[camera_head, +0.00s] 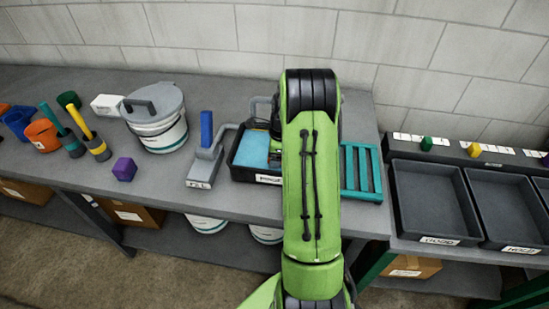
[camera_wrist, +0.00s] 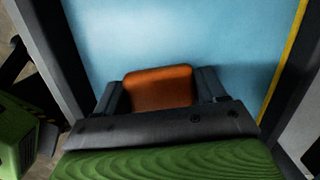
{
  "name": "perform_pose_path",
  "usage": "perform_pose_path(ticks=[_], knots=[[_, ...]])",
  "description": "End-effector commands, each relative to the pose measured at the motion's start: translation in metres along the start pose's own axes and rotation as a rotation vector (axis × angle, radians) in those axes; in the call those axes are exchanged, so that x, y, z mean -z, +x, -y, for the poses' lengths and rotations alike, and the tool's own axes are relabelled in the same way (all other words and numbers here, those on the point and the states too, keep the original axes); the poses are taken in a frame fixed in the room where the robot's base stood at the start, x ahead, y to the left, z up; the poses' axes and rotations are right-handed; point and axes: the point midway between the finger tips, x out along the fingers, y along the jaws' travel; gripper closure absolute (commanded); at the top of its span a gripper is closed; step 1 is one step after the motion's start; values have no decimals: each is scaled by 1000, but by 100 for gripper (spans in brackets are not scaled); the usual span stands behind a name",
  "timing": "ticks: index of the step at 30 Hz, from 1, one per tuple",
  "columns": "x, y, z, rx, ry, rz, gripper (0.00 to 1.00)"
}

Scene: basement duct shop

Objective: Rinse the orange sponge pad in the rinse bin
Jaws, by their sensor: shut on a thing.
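The orange sponge pad (camera_wrist: 160,90) shows in the wrist view between the two dark fingers of my gripper (camera_wrist: 162,84), which is shut on it. Light blue water (camera_wrist: 190,35) in the rinse bin fills the view beyond the pad. I cannot tell whether the pad touches the water. In the head view the black rinse bin (camera_head: 268,179) stands on the grey bench, with blue water showing at its left side. My green arm covers the bin's right part and hides the gripper and the pad.
A teal rack (camera_head: 361,172) lies right of the bin. A grey tool with a blue handle (camera_head: 206,150) stands left of it. A lidded white bucket (camera_head: 157,120), a purple block (camera_head: 124,169) and an orange cup (camera_head: 42,134) are farther left. Dark trays (camera_head: 433,197) are at right.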

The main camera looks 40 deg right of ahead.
Motion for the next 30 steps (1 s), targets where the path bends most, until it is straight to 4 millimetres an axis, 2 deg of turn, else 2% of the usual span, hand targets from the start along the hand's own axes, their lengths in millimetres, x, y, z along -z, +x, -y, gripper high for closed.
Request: perform_pose_path(ticks=[5, 24, 30], knots=[[0, -6, -1, -6, 1, -1, 54], [-10, -67, 0, -1, 0, -1, 54], [-10, -69, 0, -2, 0, -1, 54]])
